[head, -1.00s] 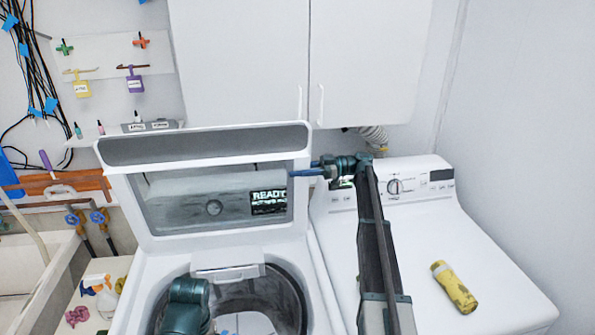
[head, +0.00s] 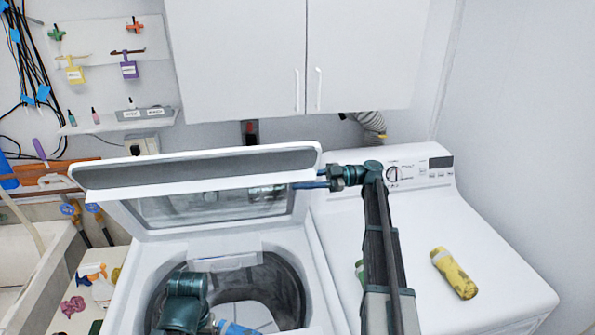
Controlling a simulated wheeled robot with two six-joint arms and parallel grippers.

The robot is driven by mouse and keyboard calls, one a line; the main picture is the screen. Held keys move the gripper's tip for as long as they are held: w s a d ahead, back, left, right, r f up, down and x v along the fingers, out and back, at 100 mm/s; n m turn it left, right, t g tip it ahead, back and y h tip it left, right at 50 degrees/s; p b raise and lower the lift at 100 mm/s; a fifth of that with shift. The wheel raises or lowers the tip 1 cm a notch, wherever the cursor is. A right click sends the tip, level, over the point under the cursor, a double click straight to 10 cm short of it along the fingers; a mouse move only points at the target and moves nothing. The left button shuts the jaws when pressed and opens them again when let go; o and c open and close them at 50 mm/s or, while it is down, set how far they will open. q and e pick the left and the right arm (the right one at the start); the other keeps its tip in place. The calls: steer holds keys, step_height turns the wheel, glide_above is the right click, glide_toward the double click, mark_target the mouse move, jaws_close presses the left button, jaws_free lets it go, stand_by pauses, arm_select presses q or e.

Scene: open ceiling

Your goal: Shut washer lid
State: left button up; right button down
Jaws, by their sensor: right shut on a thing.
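My left arm comes over the front of the tub opening. Part of my left gripper (head: 235,328) shows at the bottom edge of the view, and its fingers are not clear.
A white dryer (head: 500,285) stands to the right with a yellow bottle (head: 455,273) lying on top. White cabinets (head: 300,60) hang above. A sink (head: 30,255) and a spray bottle (head: 98,285) are at the left. The space above the tub is partly taken by my left arm.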

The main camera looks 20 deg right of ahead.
arm_select(q)
step_height(320, 180, down, 4)
steer(key=b, duration=0.3)
steer(key=shift+f+b, duration=0.5)
steer(key=shift+b, duration=0.05)
arm_select(e)
steer(key=s+a+f+n, duration=0.1)
steer(key=s+f, duration=0.4)
steer(key=s, duration=0.2)
steer(key=shift+s+a+n, duration=0.15)
steer(key=shift+a+n, duration=0.05)
steer(key=shift+n, duration=0.2)
steer(key=c, duration=0.6)
jaws_free()
arm_select(q)
steer(key=shift+d, duration=0.1)
arm_select(e)
steer(key=shift+d, duration=0.1)
